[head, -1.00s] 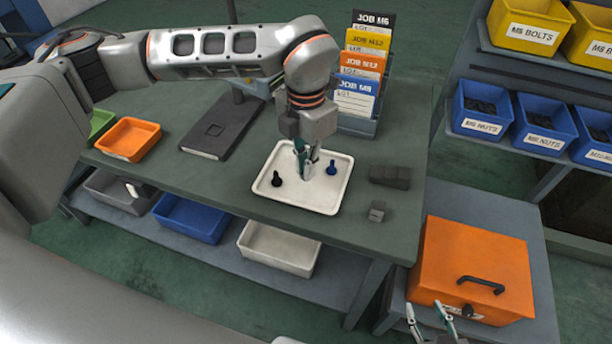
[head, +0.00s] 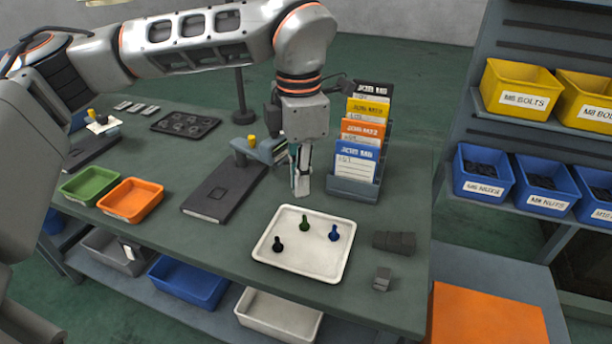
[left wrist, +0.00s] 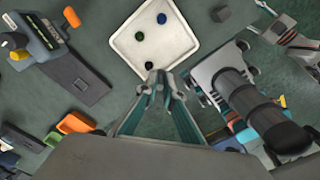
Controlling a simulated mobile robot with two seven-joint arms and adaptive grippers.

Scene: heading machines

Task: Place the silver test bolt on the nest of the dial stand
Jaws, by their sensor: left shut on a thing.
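My left gripper (head: 301,190) is shut and points down above the bench, behind the tray; its fingertips (left wrist: 162,82) hold a small grey thing, likely the silver bolt, mostly hidden by the fingers. A flat dark base with a square mark (head: 215,192), with a blue-grey part and yellow knob at its back end, stands left of the gripper and looks like the dial stand. It also shows in the left wrist view (left wrist: 80,82). The white tray (head: 270,256) holds a black bolt (head: 278,244), a green bolt (head: 304,224) and a blue bolt (head: 334,233). My right gripper (left wrist: 257,20) looks open.
A job card rack (head: 352,188) stands right of my left gripper. Orange (head: 130,200) and green (head: 90,186) bins are at the left. A dark block (head: 394,242) and a small grey block (head: 381,279) lie right of the tray. Bench between base and tray is clear.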

